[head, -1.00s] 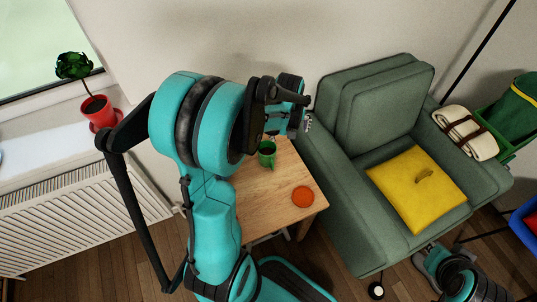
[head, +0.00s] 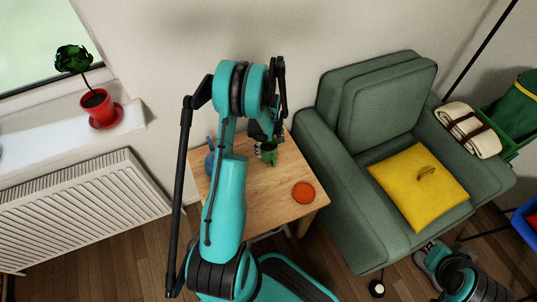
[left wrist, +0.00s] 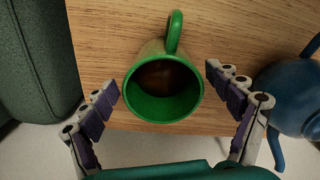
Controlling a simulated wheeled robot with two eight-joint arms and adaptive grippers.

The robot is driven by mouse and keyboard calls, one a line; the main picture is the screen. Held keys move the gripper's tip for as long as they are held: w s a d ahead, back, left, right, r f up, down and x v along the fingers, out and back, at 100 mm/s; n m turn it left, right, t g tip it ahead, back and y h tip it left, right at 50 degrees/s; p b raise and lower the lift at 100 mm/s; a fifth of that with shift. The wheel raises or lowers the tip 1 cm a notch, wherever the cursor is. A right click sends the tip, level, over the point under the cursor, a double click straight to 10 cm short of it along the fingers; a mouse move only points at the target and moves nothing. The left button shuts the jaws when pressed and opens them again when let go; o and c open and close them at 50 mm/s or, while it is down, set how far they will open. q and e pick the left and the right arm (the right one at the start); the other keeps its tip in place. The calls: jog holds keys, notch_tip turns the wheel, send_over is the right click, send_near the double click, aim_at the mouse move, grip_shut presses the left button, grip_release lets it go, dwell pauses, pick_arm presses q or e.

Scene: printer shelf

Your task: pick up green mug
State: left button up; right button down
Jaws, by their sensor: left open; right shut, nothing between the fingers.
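The green mug (head: 268,153) stands upright on the small wooden table, partly hidden by my left gripper (head: 265,134) in the head view. In the left wrist view the mug (left wrist: 163,108) is seen from above, its handle pointing to the top of the picture and its inside dark brown. My left gripper (left wrist: 163,82) is open, with one finger on each side of the mug and a visible gap to each. My right gripper (head: 432,252) is shut and empty, low in front of the armchair.
A blue teapot-like object (left wrist: 295,95) stands close beside the mug. A green armchair (head: 340,200) with a yellow cushion (head: 415,185) stands close at right. The wall is behind the table.

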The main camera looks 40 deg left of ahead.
pick_arm(q)
notch_tip(320, 180, down, 4)
jog(key=shift+s+r+b, duration=0.1)
jog(key=shift+r+b, duration=0.15)
jog(key=shift+b, duration=0.4)
jog(key=shift+r, duration=0.15)
jog(key=c, duration=1.5)
jog(key=shift+r, duration=0.15)
jog(key=shift+c, duration=0.2)
